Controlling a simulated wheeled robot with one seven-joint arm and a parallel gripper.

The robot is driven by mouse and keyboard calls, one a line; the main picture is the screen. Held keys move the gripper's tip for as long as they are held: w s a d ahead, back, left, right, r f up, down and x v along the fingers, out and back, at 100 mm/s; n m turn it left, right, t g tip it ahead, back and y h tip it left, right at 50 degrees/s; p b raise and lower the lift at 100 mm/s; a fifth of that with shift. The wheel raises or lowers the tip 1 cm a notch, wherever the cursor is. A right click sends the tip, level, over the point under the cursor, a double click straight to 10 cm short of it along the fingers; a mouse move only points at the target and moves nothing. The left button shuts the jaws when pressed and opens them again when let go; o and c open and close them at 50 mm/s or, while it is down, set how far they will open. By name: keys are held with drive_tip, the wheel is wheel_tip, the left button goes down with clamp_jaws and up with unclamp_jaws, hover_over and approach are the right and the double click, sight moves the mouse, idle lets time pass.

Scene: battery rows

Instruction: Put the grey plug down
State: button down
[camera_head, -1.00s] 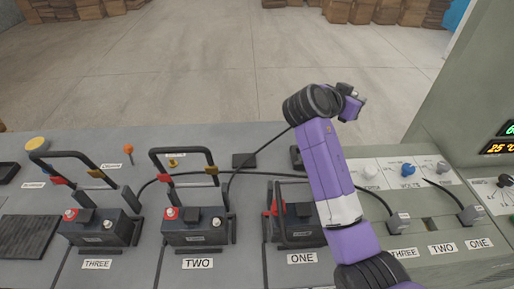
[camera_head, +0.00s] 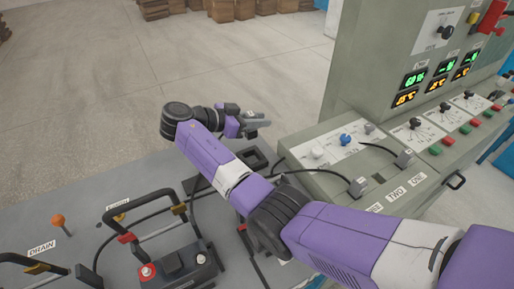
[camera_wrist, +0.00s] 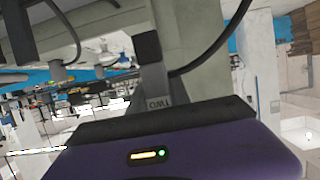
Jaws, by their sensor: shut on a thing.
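My gripper (camera_head: 258,119) is at the end of the purple arm, raised above the far edge of the grey bench (camera_head: 68,205). It is shut on a small grey thing, taken as the grey plug; its outline is hard to separate from the fingers in the head view. Two other grey plugs sit on the sloped console, a near one (camera_head: 357,187) and a far one (camera_head: 404,158), each with a black cable. The dark empty socket (camera_head: 378,179) lies between them.
Batteries with black handles, one of them with red and white terminals (camera_head: 172,265), stand on the bench at lower left. An orange DRAIN knob (camera_head: 58,220) is left of it. A tall cabinet with lit displays (camera_head: 425,85) rises at right. Open floor lies beyond the bench.

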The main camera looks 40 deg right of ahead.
sight(259, 154)
wheel_tip(259, 154, down, 12)
drive_tip(key=shift+r+b, duration=0.2)
drive_tip(key=shift+b, duration=0.25)
drive_tip(key=shift+f, duration=0.15)
drive_tip(key=c, duration=1.2)
unclamp_jaws()
drive_tip(key=b+v, duration=0.2)
drive_tip(key=v, duration=0.4)
drive_tip(key=shift+w+a, duration=0.1)
drive_tip(key=shift+a, duration=0.15)
drive_tip(key=shift+w+a+r, duration=0.1)
drive_tip(key=shift+a+r, duration=0.3)
